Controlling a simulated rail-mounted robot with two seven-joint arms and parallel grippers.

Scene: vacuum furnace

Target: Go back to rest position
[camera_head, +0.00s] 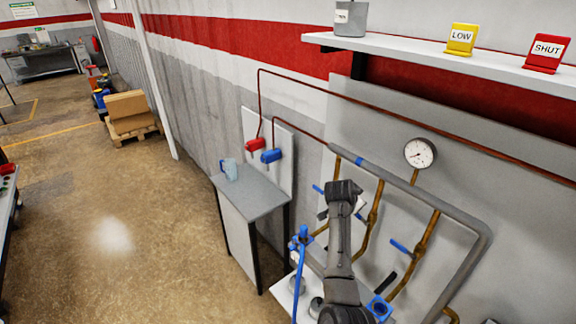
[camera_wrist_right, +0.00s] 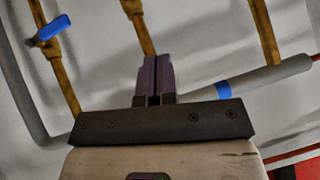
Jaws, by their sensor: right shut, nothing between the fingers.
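My right gripper (camera_wrist_right: 157,62) shows in the right wrist view. Its two dark fingers are pressed together with nothing between them. The fingers appear in front of the grey pipe (camera_wrist_right: 265,80) with a blue band and the brass branch pipes; I cannot tell how far off they are. In the head view a dark grey arm of mine (camera_head: 340,245) rises in front of the pipework. Its gripper is not clearly seen there. My left gripper is in neither view.
Brass pipes with blue valve handles (camera_head: 401,246) and a pressure gauge (camera_head: 420,153) are close to the arm. A small grey table (camera_head: 255,198) with a mug (camera_head: 230,170) stands left. A shelf (camera_head: 400,48) holds LOW and SHUT signs. The floor (camera_head: 110,220) at left is open.

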